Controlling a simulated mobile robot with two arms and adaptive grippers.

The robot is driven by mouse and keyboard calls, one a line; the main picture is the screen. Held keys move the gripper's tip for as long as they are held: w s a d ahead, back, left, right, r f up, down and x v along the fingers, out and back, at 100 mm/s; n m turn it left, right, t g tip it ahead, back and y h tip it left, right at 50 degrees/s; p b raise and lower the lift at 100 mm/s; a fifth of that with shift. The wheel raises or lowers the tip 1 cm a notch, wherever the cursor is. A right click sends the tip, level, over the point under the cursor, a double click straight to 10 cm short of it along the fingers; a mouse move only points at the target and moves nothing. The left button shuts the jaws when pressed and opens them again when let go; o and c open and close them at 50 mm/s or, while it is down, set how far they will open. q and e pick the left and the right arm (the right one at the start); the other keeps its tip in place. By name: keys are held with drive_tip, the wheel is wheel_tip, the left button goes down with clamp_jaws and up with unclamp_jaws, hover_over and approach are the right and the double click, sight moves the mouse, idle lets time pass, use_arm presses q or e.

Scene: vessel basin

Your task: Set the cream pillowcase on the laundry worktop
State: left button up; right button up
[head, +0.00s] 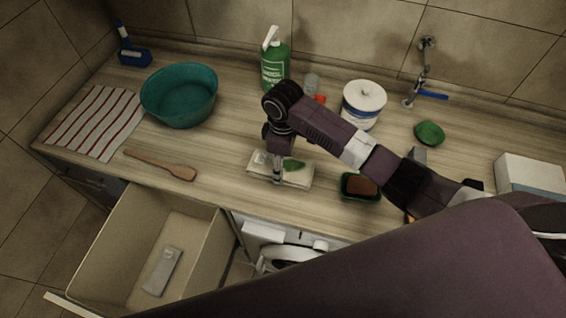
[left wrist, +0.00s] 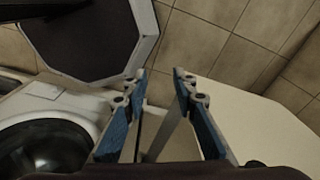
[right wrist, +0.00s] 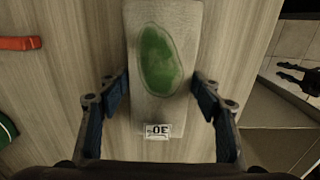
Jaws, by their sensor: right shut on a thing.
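The cream pillowcase (head: 299,178) is a flat folded pad with a green patch on top. In the head view it lies flat at, or very slightly above, the laundry worktop (head: 225,160), near the front edge. My right gripper (head: 276,178) points down at its left part, shut on it. In the right wrist view the pillowcase (right wrist: 165,105) shows its green patch and a small "30" tag, between the fingers of the right gripper (right wrist: 162,92). My left gripper (left wrist: 158,75) is open and empty, near the washing machine, and is not in the head view.
Around the pillowcase stand a teal basin (head: 180,97), a wooden spatula (head: 160,164), a green bottle (head: 275,62), a white tub (head: 363,105) and a green dish with a brown sponge (head: 361,187). An open drawer (head: 120,235) holds a grey item. A washing machine (left wrist: 45,115) sits below.

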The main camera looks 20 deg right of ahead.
drive_tip(key=shift+f, duration=0.1)
drive_tip(key=o, duration=1.3)
wheel_tip(320, 180, up, 7)
drive_tip(key=b, duration=0.2)
drive_tip(key=shift+w+b, duration=0.1)
drive_tip(key=shift+b, duration=0.25)
wheel_tip(320, 180, up, 5)
drive_tip(key=shift+r, duration=0.15)
